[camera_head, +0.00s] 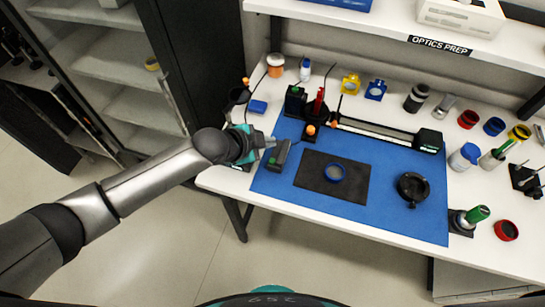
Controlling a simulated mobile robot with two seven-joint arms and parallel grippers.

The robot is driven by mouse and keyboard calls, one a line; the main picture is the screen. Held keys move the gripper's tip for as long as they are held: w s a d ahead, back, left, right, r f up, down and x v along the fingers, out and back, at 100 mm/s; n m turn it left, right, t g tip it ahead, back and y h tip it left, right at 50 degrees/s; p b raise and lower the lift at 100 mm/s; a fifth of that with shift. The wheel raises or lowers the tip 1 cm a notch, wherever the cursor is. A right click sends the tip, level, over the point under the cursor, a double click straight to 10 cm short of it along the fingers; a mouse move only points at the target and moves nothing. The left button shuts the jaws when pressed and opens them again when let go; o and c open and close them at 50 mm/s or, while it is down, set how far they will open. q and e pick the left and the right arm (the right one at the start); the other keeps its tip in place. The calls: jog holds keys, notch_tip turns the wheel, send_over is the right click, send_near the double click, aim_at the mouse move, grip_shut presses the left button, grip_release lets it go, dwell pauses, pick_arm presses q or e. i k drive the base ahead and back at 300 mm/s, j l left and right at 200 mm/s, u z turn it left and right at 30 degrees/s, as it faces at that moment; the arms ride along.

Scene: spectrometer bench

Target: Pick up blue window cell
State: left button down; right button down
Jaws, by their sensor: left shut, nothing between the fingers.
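A round blue ring with a see-through middle (334,172) lies flat on the dark mat (351,195) on the blue bench cover. Another round blue piece (494,126) stands between a red one and a yellow one at the right. I cannot tell for certain which is the blue window cell. My left gripper (268,143) is shut and empty at the left edge of the blue cover, to the left of and apart from both. My right gripper is not in view.
A long rail with a dark green end block (428,140) runs behind the mat. A black ring mount (412,188) lies right of the mat. A shelf (400,31) overhangs the bench's back.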

aim_at(335, 173)
jog(key=l+z, duration=0.9)
jog(key=z, duration=0.15)
